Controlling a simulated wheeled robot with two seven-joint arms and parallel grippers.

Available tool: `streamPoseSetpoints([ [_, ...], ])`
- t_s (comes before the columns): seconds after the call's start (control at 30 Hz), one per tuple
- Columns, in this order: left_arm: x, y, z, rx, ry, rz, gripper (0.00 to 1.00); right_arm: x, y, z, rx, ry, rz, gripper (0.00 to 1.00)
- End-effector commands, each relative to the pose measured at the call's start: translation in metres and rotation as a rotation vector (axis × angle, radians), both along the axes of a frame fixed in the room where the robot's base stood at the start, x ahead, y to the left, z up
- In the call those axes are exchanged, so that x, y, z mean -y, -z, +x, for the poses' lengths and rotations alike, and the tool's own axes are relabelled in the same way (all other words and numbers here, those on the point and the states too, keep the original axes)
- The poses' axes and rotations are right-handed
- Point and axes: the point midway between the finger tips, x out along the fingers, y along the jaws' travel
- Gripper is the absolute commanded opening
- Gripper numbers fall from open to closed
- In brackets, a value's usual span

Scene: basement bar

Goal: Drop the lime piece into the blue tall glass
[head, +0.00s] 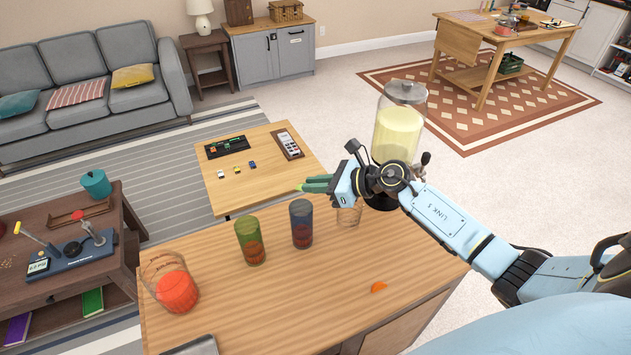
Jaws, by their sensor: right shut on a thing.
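The blue tall glass (301,225) stands upright on the wooden counter, with dark red liquid low inside. My right gripper (304,187) reaches in from the right and is above and just behind the glass in the picture. It is shut on a small bright green piece, the lime piece (299,188), which shows only as a sliver at the fingertips. The lime piece is outside the glass and apart from its rim. My left gripper is not in view.
A green glass (250,243) stands left of the blue one; a clear glass (349,215) stands right, partly behind my arm. A drink dispenser (400,130) is behind my wrist. A pitcher (172,283) is at left. An orange wedge (378,287) lies on the counter (290,300).

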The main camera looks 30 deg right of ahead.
Motion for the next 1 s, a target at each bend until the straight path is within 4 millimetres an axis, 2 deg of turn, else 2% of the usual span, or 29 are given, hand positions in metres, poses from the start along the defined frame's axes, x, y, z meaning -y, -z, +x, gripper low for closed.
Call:
streamPoseSetpoints([
  [0.27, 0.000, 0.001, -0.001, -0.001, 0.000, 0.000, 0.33, 0.000, 0.002, 0.000, 0.001, 0.000, -0.001, 0.00],
  [0.3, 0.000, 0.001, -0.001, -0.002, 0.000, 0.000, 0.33, 0.000, 0.002, 0.000, 0.001, 0.000, -0.001, 0.17],
  [0.47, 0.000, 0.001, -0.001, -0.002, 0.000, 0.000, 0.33, 0.000, 0.002, 0.000, 0.001, 0.000, -0.001, 0.38],
  [0.8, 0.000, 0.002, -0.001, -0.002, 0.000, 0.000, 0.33, 0.002, 0.001, -0.002, 0.001, -0.001, -0.001, 0.39],
  [1.0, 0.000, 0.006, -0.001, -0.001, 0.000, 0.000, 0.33, 0.020, -0.009, -0.023, -0.001, -0.002, -0.007, 0.39],
])
